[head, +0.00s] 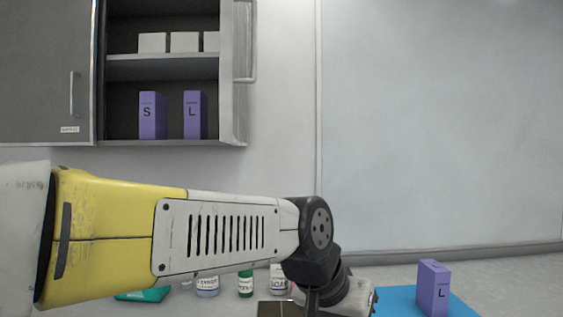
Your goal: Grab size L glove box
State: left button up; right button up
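A purple glove box marked L (433,288) stands upright on a blue mat (398,298) at the lower right. A second purple box marked L (195,115) stands in the open wall cabinet, right of a purple box marked S (152,115). My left arm crosses the lower picture from the left. Its wrist end and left gripper (350,298) are at the bottom edge, left of the box on the mat and apart from it. The fingers cannot be made out. My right gripper is out of the picture.
The wall cabinet (162,68) has white boxes (183,42) on its upper shelf. Several labelled bottles (245,284) and a teal item (143,295) stand on the counter, partly behind my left arm. The counter right of the mat (515,280) is clear.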

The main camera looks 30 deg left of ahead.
aim_at(196, 102)
jog(key=k+j+u, duration=0.2)
jog(key=k+j, duration=0.35)
jog(key=u, duration=1.4)
